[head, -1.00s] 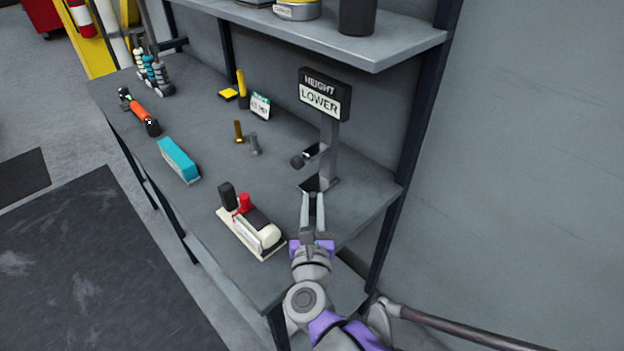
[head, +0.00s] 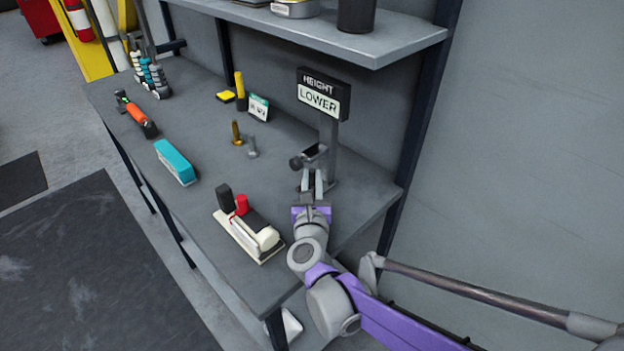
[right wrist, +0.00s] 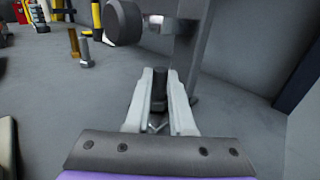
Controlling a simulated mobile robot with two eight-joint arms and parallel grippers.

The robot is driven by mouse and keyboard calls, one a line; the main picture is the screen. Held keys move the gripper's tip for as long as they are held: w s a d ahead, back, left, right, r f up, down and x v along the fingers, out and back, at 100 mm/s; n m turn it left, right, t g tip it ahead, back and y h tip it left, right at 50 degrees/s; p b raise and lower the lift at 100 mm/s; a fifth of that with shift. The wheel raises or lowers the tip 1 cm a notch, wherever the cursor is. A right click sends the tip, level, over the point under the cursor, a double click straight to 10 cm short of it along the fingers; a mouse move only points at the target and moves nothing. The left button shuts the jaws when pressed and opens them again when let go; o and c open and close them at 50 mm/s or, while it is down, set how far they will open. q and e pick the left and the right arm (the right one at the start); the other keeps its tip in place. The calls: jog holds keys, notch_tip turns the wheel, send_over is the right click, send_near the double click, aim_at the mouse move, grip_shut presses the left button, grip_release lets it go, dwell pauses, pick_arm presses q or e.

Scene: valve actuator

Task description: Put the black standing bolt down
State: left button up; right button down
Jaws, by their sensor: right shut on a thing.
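The black bolt (right wrist: 159,88) stands upright between the fingers of my right gripper (right wrist: 160,100) in the right wrist view. My right gripper is shut on it. In the head view the right gripper (head: 312,182) is at the foot of the height stand, near the table's right end, and I cannot make out the bolt there. Whether the bolt's lower end touches the table is hidden by the fingers. My left gripper is not in view.
The height stand (head: 328,135), with a sign reading LOWER (head: 318,98) and a black knob (right wrist: 124,22), rises just beyond the gripper. A gold bolt (head: 236,131) and a grey bolt (head: 252,147) stand to the left. A cream device (head: 250,236) sits nearer. Bare tabletop lies between.

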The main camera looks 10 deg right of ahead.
jog(key=shift+f, duration=0.2)
jog(key=c, duration=0.8)
grip_release()
jog(key=shift+o, duration=0.2)
jog(key=shift+r, duration=0.2)
jog(key=shift+s+a, duration=0.1)
jog(key=shift+s, duration=0.25)
jog(key=s, duration=0.3)
jog(key=s+a, duration=0.1)
jog(key=s, duration=0.3)
jog(key=s+a+p, duration=0.1)
jog(key=s, duration=0.3)
jog(key=shift+a, duration=0.1)
